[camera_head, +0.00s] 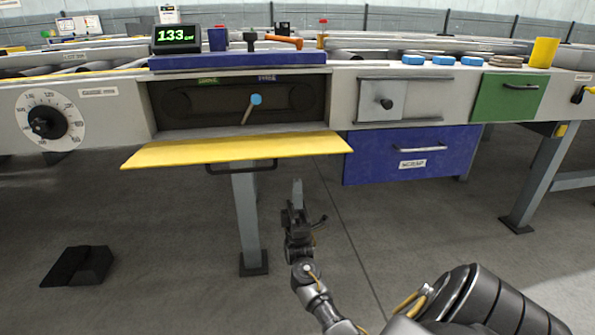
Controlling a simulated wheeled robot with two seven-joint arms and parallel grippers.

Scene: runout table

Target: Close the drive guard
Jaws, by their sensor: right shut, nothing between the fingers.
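The drive guard (235,151) is a yellow flap, hinged along its upper edge below a dark recess in the front of the runout table. It hangs open, sloping out toward me, with a dark bar handle (241,168) under its front edge. The open recess (190,104) shows a belt drive and a lever with a blue knob (256,99). My right gripper (297,190) is below and a little right of the guard's front edge, pointing up, apart from the guard and shut with nothing in it. My left gripper is not in view.
A blue scrap drawer (410,155) and a green panel (507,97) are to the right. A grey sliding cover (383,100) is beside the recess. A dial (50,121) is at left. A table leg (247,220) stands behind my gripper. A black pedal-like block (78,266) lies on the floor.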

